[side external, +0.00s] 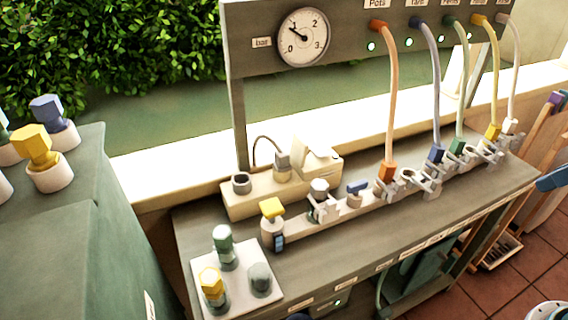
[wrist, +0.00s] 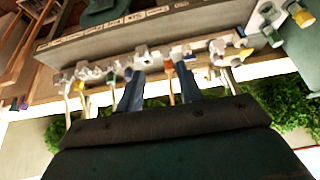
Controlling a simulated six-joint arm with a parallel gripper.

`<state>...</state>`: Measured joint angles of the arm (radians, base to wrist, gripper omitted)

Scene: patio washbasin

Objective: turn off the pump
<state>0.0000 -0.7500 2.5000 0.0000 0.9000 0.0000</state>
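No part is clearly marked as the pump. A cream unit (side external: 318,158) with a raised block and a thin dark hose stands at the back of the grey bench. Under the bench, a small panel with a green light (side external: 340,302) is partly hidden. A pressure gauge (side external: 303,37) on the upright board reads about 1 bar. My gripper (wrist: 160,72) shows in the wrist view, its two blue-grey fingers apart with nothing visibly held. The bench fittings lie beyond the fingertips, and an orange connector (wrist: 168,66) appears between them. I do not make out my gripper in the side view.
Several coloured hoses, including an orange one (side external: 391,100), run from the board to a manifold rail (side external: 330,215). A white plate (side external: 240,290) with capped fittings sits at the front left. A green cabinet (side external: 60,240) stands left; wooden furniture is at right.

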